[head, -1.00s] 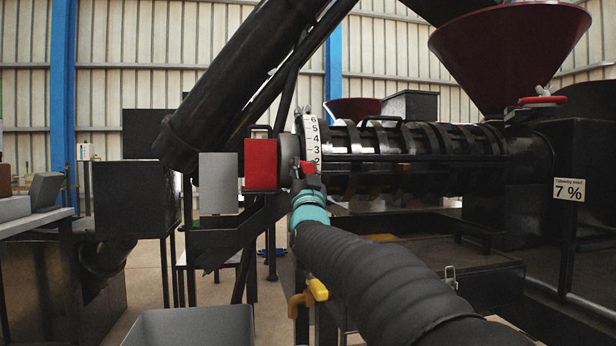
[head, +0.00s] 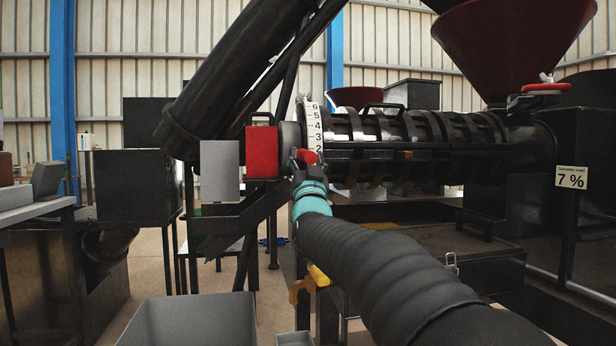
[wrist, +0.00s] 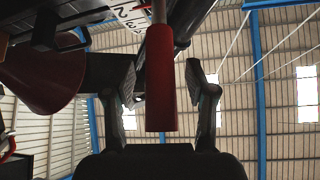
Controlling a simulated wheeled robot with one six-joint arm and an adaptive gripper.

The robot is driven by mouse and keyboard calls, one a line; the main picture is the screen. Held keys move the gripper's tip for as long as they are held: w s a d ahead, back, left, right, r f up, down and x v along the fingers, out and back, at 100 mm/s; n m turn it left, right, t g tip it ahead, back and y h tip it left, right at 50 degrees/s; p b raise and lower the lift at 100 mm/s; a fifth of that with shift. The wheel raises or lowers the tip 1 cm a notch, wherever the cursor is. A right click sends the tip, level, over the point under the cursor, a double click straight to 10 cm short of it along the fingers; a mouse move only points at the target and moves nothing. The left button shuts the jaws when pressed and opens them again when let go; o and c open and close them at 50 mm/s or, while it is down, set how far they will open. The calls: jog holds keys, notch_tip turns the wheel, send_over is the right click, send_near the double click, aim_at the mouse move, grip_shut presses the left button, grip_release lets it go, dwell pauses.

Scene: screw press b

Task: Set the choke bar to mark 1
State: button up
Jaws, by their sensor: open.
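The choke bar shows as a red grip (head: 306,156) at the lower end of a white numbered scale (head: 315,128) on the press barrel. The grip sits just below the 2; mark 1 is hidden. In the wrist view the red grip (wrist: 160,80) hangs between my two fingers, with gaps on both sides. My gripper (wrist: 163,88) is open around it, not closed on it. In the head view my gripper (head: 308,172) is small and partly hidden behind my teal wrist section.
A red box (head: 262,152) stands just left of the scale, beside a grey plate (head: 219,171). The ribbed barrel (head: 420,130) runs right, under a dark red hopper (head: 510,45). A yellow valve handle (head: 318,276) and a grey bin (head: 190,322) are lower down.

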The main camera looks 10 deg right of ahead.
jog(key=v, duration=1.1)
jog(key=shift+f, duration=0.1)
